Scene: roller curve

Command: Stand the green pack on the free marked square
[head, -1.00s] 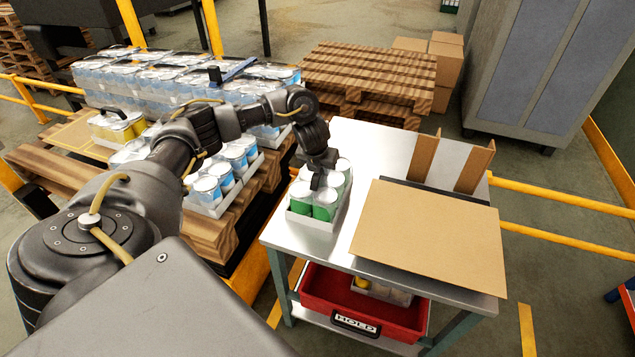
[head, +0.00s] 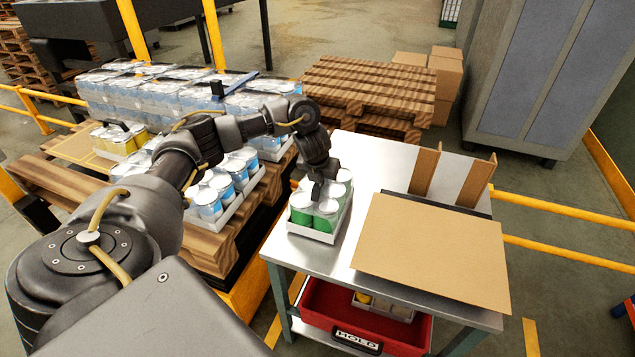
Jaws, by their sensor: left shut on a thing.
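The green pack (head: 302,216) is a white tray of several green cans with pale lids. It is upright at the left end of the steel table, and I cannot tell whether it touches the top. My left gripper (head: 318,192) is shut on the pack from above, among the cans; its fingertips are partly hidden. On the pallet at left, a yellow-can pack (head: 118,140) and blue-can packs (head: 208,205) stand in rows. A tan area with yellow lines (head: 75,150) shows beside the yellow pack; I cannot tell its squares apart. My right gripper is not in view.
A cardboard sheet (head: 430,250) and two upright cardboard strips (head: 424,171) take up the right of the steel table (head: 375,165). A red HOLD bin (head: 400,336) is below. Wrapped packs (head: 150,98) stand behind my left arm. Yellow rails (head: 560,207) run at right.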

